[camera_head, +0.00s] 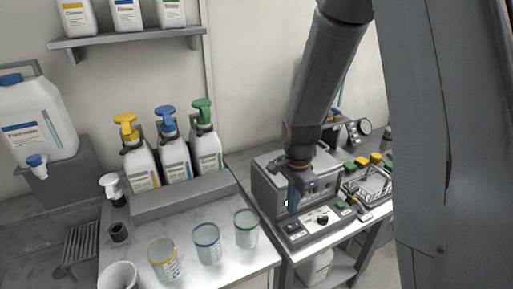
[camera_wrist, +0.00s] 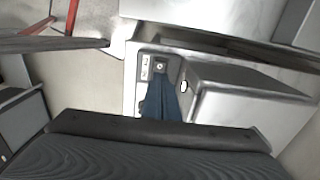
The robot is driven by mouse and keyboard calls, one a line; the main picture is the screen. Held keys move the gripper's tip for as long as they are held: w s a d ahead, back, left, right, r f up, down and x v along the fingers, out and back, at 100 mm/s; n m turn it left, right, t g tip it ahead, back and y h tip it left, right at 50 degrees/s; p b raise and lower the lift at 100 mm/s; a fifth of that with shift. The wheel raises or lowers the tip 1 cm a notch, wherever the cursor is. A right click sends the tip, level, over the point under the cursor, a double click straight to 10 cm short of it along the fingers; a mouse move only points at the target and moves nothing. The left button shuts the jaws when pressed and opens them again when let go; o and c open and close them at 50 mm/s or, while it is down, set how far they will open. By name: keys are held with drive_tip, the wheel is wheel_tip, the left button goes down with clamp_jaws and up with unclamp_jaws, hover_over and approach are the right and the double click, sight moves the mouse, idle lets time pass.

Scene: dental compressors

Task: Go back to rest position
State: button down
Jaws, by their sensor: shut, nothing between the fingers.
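My gripper (camera_head: 293,200) shows in the head view at the end of my arm, in front of the grey metal box-shaped device (camera_head: 266,187) on the right-hand bench. Its blue fingers point down and are shut with nothing between them. In the wrist view the blue fingers (camera_wrist: 163,103) lie close together over the device's control panel (camera_wrist: 158,66). The panel shows a black knob in the head view (camera_head: 322,219). I cannot tell whether the fingertips touch the device.
Three pump bottles with yellow, blue and green tops (camera_head: 173,150) stand left of the device. Three graduated cups (camera_head: 207,244) stand on the near bench. A wire basket (camera_head: 372,183) and a gauge (camera_head: 364,126) are to the right. A wall shelf (camera_head: 135,38) holds several jugs.

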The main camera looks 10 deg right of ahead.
drive_tip(key=s+r+n+t+b, duration=0.1)
drive_tip(key=s+r+n+b, duration=0.3)
drive_tip(key=s+n, duration=0.5)
drive_tip(key=shift+s+n+b, duration=0.2)
drive_tip(key=shift+n+b, duration=0.45)
drive_tip(key=shift+n, duration=2.05)
drive_tip(key=shift+w, duration=0.1)
drive_tip(key=w+a+r+m+h+b, duration=0.2)
drive_tip(key=w+m, duration=0.6)
drive_tip(key=m, duration=0.6)
drive_tip(key=shift+w+r+b, duration=0.35)
drive_tip(key=shift+r+b, duration=0.45)
drive_tip(key=shift+b, duration=0.05)
